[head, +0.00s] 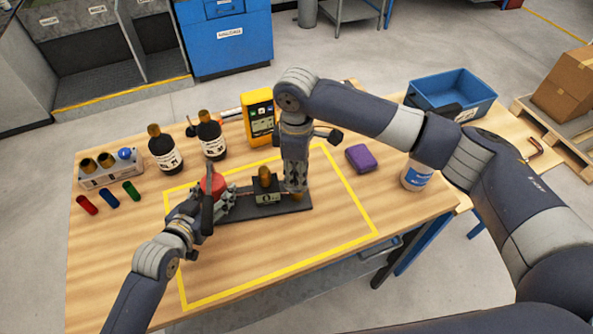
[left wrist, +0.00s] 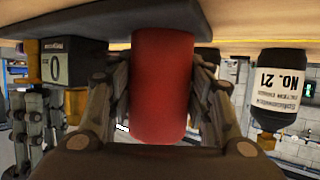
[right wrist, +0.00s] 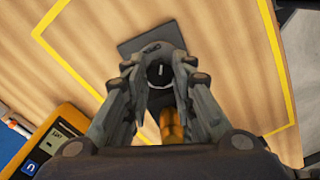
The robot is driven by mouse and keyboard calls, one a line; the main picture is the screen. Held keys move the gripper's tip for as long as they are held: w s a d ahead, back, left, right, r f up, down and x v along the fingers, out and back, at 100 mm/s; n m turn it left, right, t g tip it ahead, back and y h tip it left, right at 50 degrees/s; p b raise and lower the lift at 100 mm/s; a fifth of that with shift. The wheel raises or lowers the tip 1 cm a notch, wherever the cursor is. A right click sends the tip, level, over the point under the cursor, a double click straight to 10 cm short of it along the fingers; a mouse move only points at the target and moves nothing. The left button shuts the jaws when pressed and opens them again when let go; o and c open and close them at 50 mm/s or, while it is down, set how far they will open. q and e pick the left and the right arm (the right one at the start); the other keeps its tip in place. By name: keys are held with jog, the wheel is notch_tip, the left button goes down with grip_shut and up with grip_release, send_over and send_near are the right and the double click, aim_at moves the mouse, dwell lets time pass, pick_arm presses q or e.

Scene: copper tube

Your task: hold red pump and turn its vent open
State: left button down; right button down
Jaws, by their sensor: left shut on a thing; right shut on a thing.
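The red pump (head: 214,184) stands on a dark base plate (head: 240,211) inside the yellow outline. My left gripper (head: 218,196) is shut on its red body, which fills the space between the fingers in the left wrist view (left wrist: 163,85). Next to it are a brass fitting (head: 265,178) and a small box with a "0" label (left wrist: 72,62). My right gripper (head: 295,190) points down at the plate's right end. In the right wrist view its fingers close around a dark round vent knob (right wrist: 159,73) with a white line. A brass part (right wrist: 171,126) shows between those fingers.
Two dark bottles (head: 165,150) and a yellow meter (head: 260,118) stand behind the pump. A fitting rack (head: 110,172) and coloured tubes are at left. A purple case (head: 361,158), white container (head: 415,178) and blue bin (head: 452,92) are at right. The front tabletop is clear.

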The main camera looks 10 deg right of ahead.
jog(key=shift+w+d, duration=0.15)
jog(key=c, duration=1.3)
grip_release()
notch_tip(320, 180, up, 12)
jog(key=shift+r, duration=0.1)
